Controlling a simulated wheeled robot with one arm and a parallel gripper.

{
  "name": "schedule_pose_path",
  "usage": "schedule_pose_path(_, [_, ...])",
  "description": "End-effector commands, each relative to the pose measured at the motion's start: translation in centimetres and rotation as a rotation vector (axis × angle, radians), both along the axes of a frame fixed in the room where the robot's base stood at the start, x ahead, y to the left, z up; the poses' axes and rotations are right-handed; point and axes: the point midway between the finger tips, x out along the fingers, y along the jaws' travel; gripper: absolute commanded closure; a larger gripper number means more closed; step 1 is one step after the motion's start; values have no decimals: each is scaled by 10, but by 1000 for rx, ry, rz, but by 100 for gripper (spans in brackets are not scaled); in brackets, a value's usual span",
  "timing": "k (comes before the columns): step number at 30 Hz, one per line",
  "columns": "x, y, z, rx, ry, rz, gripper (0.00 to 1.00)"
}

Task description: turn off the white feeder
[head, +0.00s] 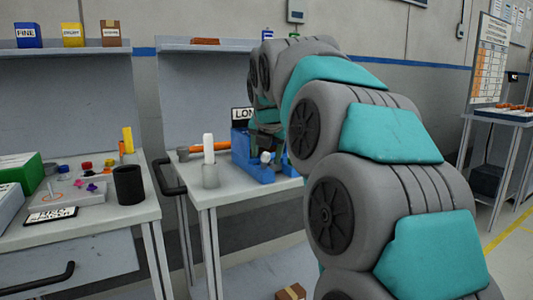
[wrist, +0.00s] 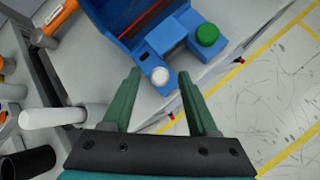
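A blue module (head: 242,150) stands on the right-hand workbench, beside a sign reading "LON", partly hidden by my arm. In the wrist view the blue module (wrist: 150,35) carries a white round knob (wrist: 161,75) and a green round knob (wrist: 207,36). The white knob also shows in the head view (head: 265,157). No label reading "white feeder" is visible. My gripper (wrist: 158,73) is open, with its two green fingers on either side of the white knob in the wrist view. Contact cannot be told. My gripper is mostly hidden by my arm in the head view.
A white cylinder (head: 209,146) stands upright left of the blue module. An orange-handled hammer (wrist: 60,14) lies nearby. The left bench holds a black cup (head: 129,185), a green box (head: 22,170) and small coloured parts. The floor right of the bench is clear.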

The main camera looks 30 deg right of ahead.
Motion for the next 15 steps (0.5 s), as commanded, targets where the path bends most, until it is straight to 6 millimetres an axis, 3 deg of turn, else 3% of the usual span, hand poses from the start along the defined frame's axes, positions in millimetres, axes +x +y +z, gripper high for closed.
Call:
schedule_pose_path(8, [0,0,1,0,-1,0,40])
schedule_pose_path(15, [-12,5,16,-1,-3,0,40])
